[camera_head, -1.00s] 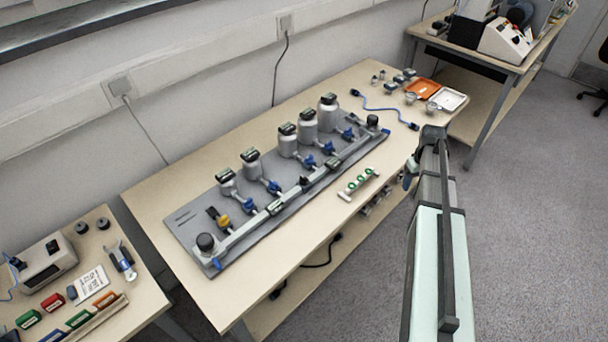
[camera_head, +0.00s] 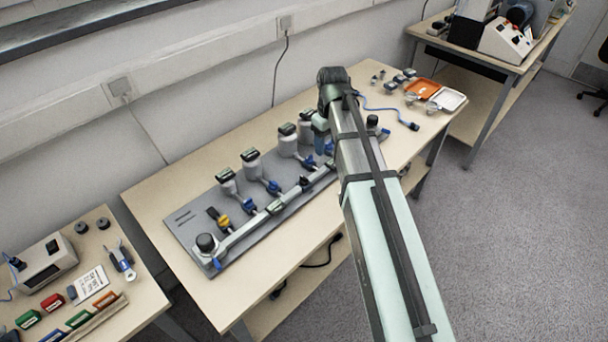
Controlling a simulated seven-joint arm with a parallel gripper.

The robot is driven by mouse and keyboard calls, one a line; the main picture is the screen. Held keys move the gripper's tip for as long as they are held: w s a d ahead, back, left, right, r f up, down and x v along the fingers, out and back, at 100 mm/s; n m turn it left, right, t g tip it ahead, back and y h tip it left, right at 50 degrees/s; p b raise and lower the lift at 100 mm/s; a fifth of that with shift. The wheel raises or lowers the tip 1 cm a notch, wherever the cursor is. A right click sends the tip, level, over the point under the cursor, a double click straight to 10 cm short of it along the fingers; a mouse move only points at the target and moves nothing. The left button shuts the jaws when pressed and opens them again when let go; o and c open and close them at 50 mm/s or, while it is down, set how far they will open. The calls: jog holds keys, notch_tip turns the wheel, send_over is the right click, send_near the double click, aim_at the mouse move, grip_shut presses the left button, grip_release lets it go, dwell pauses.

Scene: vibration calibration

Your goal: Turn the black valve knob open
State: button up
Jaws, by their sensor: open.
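A grey manifold board (camera_head: 183,217) lies on the long table, carrying a pale pipe with several blue valve handles. A round black knob (camera_head: 206,242) stands upright at the pipe's left front end. A second dark round cap (camera_head: 372,120) shows at the right end; I cannot tell from the picture which one is the valve knob. My gripper (camera_head: 320,140) hangs down over the right part of the board, near the rear canisters. It is open and away from the left knob. My arm hides the board's right part.
Several canisters with dark tops, such as this one (camera_head: 252,164), stand along the board's back. A yellow valve handle (camera_head: 222,220) is near the left knob. A blue cable (camera_head: 390,110) and an orange tray (camera_head: 421,88) lie at the right. The table's front left is clear.

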notch_tip(320, 180, up, 3)
jog(key=n, duration=0.1)
send_over(304, 178)
notch_tip(304, 178, down, 13)
jog(key=shift+w+f, duration=0.1)
jog(key=shift+f, duration=0.05)
dwell(0.4)
jog(key=c, duration=1.1)
